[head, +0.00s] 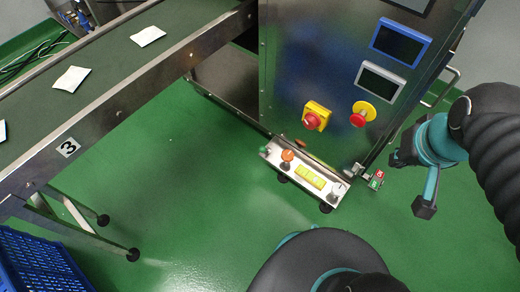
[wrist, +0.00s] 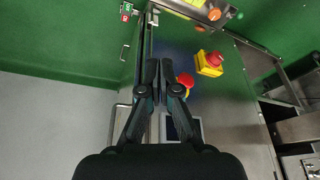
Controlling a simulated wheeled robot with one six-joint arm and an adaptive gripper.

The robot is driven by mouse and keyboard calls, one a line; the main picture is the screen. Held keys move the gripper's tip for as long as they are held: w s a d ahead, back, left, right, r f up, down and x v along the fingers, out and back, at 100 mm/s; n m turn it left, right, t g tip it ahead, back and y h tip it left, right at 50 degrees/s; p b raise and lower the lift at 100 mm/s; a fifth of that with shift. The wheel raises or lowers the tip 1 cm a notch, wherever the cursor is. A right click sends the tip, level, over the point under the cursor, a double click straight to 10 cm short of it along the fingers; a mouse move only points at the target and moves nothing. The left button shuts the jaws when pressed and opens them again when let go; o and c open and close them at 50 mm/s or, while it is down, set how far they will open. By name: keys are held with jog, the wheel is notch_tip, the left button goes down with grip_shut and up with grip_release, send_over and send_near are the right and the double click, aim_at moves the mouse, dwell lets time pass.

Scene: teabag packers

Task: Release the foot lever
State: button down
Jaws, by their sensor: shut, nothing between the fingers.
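The foot lever (head: 376,179) is a small piece with a red pad and a green pad, low beside the steel machine's base near the floor. In the wrist view the foot lever (wrist: 126,11) is at the top, left of the machine edge. Whether it is pressed down or up is too small to tell. My gripper (wrist: 159,68) is shut and empty in the wrist view, its fingertips apart from the lever and in front of the machine's panel. In the head view my arm is at the right, to the right of the lever.
The steel machine (head: 300,75) carries a red-and-yellow switch (head: 313,117) and an emergency stop (head: 362,114). A low panel with an orange knob (head: 287,156) stands at its foot. A conveyor (head: 110,50) and blue crate (head: 40,262) are at left. Green floor (head: 210,200) is clear between.

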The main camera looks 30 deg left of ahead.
aim_at(264, 150)
jog(key=w+a+f+n+g+h+b, duration=0.1)
jog(key=w+a+f+n+g+b, duration=0.15)
jog(key=a+f+n, duration=1.45)
jog(key=w+a+f+n+g+h+b, duration=0.1)
jog(key=w+a+f+n+b, duration=0.3)
jog(key=a+f+n, duration=1.3)
jog(key=w+f+b, duration=0.1)
jog(key=w+f, duration=0.3)
jog(key=f, duration=0.3)
jog(key=shift+w+a+m+b, duration=0.25)
jog(key=shift+w+m+b, duration=0.1)
jog(key=shift+m, duration=0.05)
jog(key=shift+t, duration=0.25)
